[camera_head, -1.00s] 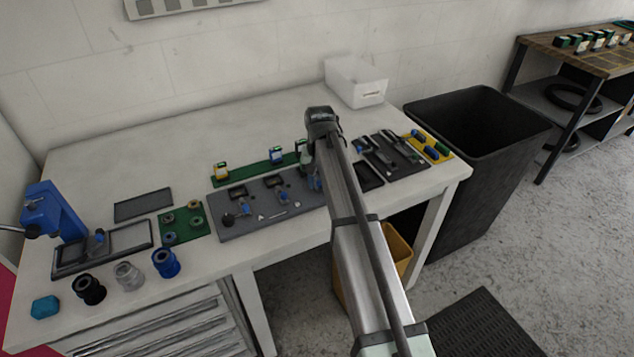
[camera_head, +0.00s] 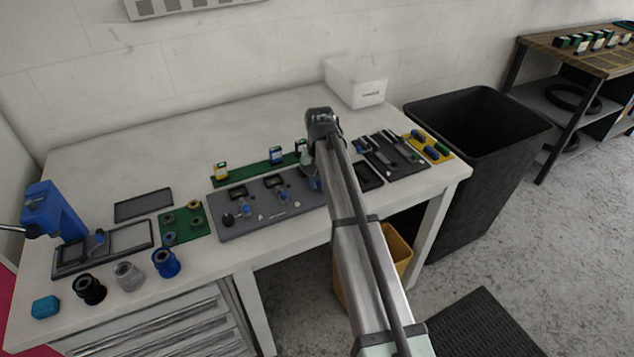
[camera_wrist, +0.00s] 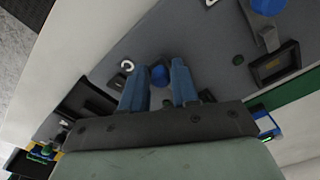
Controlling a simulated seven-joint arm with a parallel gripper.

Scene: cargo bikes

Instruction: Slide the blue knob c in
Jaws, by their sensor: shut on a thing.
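My gripper (camera_wrist: 160,84) shows in the wrist view with its two blue fingers on either side of a blue knob (camera_wrist: 159,74), which I take as knob c. The fingers are shut on it, low over the grey board (camera_wrist: 205,45). How far the knob is slid in cannot be told. In the head view, my arm hides the knob and most of the gripper at the right end of the grey board (camera_head: 240,229).
Another blue knob (camera_wrist: 268,5) stands beside a dark framed socket (camera_wrist: 275,67) on the board. A green strip (camera_head: 240,174) lies behind the board. A dark tool tray (camera_head: 405,166) is to the right, and a white bin (camera_head: 356,82) stands behind.

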